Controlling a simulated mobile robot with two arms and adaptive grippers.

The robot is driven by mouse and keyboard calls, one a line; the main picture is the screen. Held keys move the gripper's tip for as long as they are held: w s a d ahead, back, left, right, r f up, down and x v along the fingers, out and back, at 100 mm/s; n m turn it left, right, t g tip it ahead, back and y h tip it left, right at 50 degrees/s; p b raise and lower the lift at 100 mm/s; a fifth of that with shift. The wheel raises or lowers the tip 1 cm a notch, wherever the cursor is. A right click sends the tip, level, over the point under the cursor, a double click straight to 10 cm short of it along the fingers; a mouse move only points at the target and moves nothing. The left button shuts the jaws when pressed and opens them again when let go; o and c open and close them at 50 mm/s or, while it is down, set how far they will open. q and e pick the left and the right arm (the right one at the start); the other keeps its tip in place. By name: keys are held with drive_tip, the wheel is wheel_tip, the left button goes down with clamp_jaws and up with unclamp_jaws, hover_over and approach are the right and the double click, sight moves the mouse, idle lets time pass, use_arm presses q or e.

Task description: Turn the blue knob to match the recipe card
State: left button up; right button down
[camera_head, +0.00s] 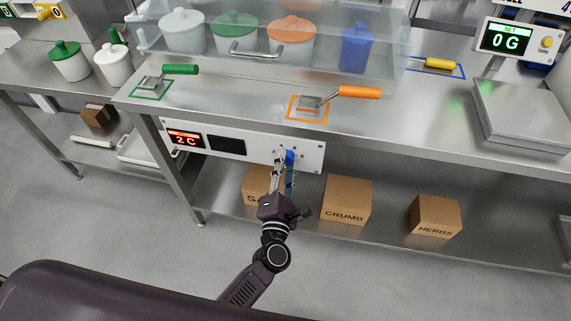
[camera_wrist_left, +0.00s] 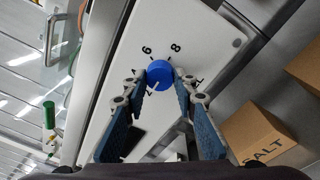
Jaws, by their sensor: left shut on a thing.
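The blue knob (camera_head: 289,156) is on the white front panel (camera_head: 309,154) below the counter edge. In the left wrist view the round blue knob (camera_wrist_left: 160,71) sits between my fingers, with a pale mark towards its lower left. Printed numbers 6 and 8 show beside it; other marks are partly hidden by the fingers. My left gripper (camera_head: 285,163) is shut on the knob, a finger on each side (camera_wrist_left: 160,78). A red display (camera_head: 186,139) on the panel reads 2 C. I see no recipe card. My right gripper is not in view.
Boxes marked CRUMB (camera_head: 346,200) and HERBS (camera_head: 435,216) stand on the lower shelf, with a salt box (camera_wrist_left: 257,135) behind my gripper. On the counter lie a green-handled tool (camera_head: 181,69) and an orange-handled tool (camera_head: 358,92). A scale (camera_head: 520,112) stands at right.

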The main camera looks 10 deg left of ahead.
use_arm(q)
drive_tip(key=m, duration=0.6)
drive_tip(key=m+h+p, duration=0.1)
drive_tip(key=m, duration=0.5)
drive_tip(key=shift+f+t, duration=0.15)
drive_tip(key=shift+t, duration=0.25)
idle(0.4)
drive_tip(key=o, duration=1.2)
drive_tip(key=shift+c, duration=0.2)
drive_tip(key=s, duration=1.2)
drive_tip(key=shift+f, duration=0.4)
